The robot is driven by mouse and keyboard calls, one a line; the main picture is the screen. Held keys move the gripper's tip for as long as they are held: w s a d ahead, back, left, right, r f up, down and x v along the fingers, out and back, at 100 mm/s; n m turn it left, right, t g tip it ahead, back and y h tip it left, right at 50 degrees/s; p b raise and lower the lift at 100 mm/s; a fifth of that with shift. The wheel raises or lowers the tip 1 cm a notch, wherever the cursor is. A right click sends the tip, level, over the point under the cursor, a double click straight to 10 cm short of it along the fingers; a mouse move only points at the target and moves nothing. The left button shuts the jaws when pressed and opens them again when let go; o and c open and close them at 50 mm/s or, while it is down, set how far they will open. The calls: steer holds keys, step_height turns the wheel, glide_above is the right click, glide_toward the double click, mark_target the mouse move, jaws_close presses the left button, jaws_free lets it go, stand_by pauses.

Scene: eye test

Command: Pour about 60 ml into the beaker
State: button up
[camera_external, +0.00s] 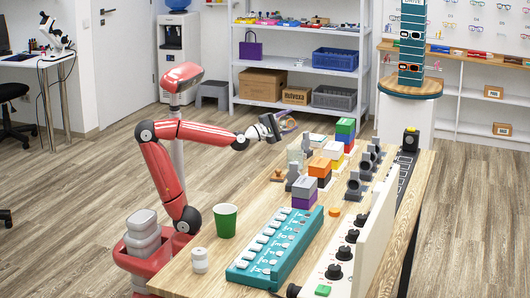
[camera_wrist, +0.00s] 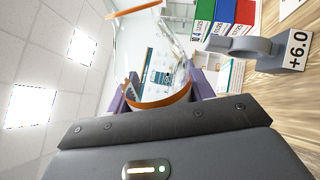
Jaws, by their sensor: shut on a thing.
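My gripper (camera_external: 274,127) is raised above the far left part of the table and is shut on a clear glass-like vessel (camera_external: 288,123). In the wrist view the vessel (camera_wrist: 142,50) shows orange bands and sits between the fingers of my gripper (camera_wrist: 160,94). In the outside view it looks tilted and is clear of the tabletop. I cannot tell whether it holds liquid. A green cup (camera_external: 225,221) stands upright on the near left part of the table.
The wooden table (camera_external: 410,230) carries a teal tray (camera_external: 300,245), stacked coloured boxes (camera_external: 345,130), dark lens stands (camera_external: 355,186) and a white knobbed panel (camera_external: 368,240). A white container (camera_external: 199,261) stands near the green cup. A grey stand marked +6.0 (camera_wrist: 292,52) is close right in the wrist view.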

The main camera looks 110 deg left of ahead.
steer(key=shift+f+n, duration=0.3)
steer(key=shift+n, duration=0.1)
steer(key=shift+r+n+g, duration=0.1)
steer(key=shift+n+g, duration=0.2)
steer(key=shift+n, duration=0.3)
steer(key=shift+n, duration=0.3)
stand_by(0.9)
